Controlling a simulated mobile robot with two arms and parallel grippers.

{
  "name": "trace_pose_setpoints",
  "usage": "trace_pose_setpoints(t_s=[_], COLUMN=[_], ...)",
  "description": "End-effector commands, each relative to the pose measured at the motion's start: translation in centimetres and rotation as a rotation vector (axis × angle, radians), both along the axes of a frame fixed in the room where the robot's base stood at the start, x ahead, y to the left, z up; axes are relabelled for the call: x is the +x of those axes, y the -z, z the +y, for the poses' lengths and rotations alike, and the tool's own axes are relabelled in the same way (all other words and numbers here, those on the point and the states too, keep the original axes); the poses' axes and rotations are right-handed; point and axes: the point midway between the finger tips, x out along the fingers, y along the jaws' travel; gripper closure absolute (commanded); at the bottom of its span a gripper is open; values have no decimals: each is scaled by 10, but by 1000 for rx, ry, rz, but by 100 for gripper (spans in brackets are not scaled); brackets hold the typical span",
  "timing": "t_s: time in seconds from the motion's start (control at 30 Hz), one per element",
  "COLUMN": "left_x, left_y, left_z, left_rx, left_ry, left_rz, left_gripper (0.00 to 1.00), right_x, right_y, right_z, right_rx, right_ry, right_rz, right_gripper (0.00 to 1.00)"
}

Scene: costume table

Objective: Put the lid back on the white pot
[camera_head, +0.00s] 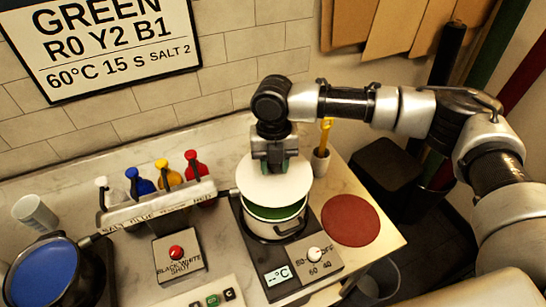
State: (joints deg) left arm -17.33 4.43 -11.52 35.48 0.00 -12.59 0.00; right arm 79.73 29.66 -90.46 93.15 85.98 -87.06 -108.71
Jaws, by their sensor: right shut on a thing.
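The white pot (275,229) stands on the hot plate, with green contents (276,213) showing along its near side. The white round lid (262,188) is above the pot, set toward its back, and hides most of the opening. A crescent of the green shows below the lid's near edge, so the lid does not cover the whole opening. My right gripper (274,168) comes down from above and is shut on the lid at its middle; the fingertips and the lid's knob are mostly hidden. My left gripper is not in view.
The hot plate (283,279) has a dial. A red round mat (350,220) lies to its right. A rack (155,207) with several coloured bottles stands left. A dark pan with blue contents (45,273) is at far left. A cup (320,162) with a yellow utensil stands behind.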

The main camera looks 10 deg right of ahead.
Motion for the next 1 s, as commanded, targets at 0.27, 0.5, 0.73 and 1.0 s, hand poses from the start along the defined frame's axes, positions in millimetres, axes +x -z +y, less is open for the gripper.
trace_pose_setpoints(t_s=[0.27,0.5,0.73,1.0], left_x=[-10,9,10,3], left_y=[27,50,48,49], left_z=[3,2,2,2], left_rx=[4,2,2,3], left_ry=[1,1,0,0], left_rz=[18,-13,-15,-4], left_gripper=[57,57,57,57], right_x=[0,0,0,0], right_y=[22,43,57,60], right_z=[0,0,0,0], right_rx=[0,0,1,1], right_ry=[1,1,1,2], right_rz=[-1,-2,0,-1], right_gripper=[96,96,96,96])
